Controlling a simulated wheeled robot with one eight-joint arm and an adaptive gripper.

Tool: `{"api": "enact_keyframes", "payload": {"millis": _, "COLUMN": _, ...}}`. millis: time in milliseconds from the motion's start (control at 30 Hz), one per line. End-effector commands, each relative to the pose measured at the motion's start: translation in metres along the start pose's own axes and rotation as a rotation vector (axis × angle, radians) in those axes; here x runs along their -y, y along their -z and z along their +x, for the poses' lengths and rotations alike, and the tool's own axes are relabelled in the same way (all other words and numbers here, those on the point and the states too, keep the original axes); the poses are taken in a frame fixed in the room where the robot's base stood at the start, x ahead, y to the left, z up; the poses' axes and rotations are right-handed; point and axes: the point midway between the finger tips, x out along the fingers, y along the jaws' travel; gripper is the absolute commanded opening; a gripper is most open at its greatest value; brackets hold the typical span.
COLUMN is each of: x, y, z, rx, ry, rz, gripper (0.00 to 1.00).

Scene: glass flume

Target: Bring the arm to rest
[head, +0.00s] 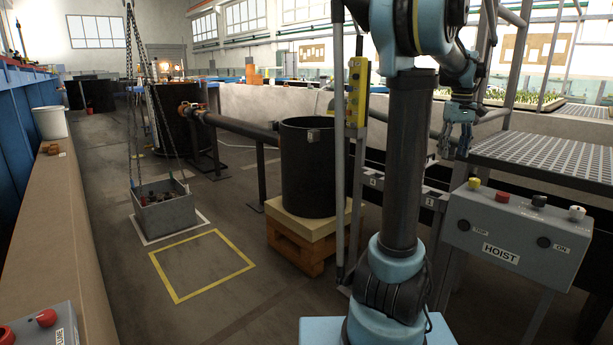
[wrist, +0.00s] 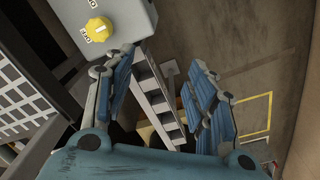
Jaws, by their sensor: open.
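My gripper (head: 455,150) is raised at the upper right of the head view, fingers pointing down, near the left edge of a metal grating platform (head: 550,155). In the wrist view my gripper (wrist: 163,62) shows two blue-padded fingers spread apart, with nothing between them but the background. My arm rises from its blue base joint and bends over at the top of the head view.
The grey HOIST control box (head: 515,240) stands at the right; a grey box with a yellow knob (wrist: 98,30) shows in the wrist view. A grey crate (head: 165,213) hangs on chains beside a yellow floor square (head: 203,264). A black drum (head: 308,170) stands on a pallet.

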Motion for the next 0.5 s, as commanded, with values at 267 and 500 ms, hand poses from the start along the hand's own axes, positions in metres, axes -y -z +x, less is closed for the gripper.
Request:
{"api": "enact_keyframes", "payload": {"millis": 267, "x": 0.103, "y": -0.024, "z": 0.024, "rx": -0.031, "ry": -0.016, "rz": 0.008, "gripper": 0.51}}
{"api": "enact_keyframes", "payload": {"millis": 500, "x": 0.178, "y": -0.058, "z": 0.055, "rx": -0.062, "ry": -0.022, "rz": 0.021, "gripper": 0.51}}
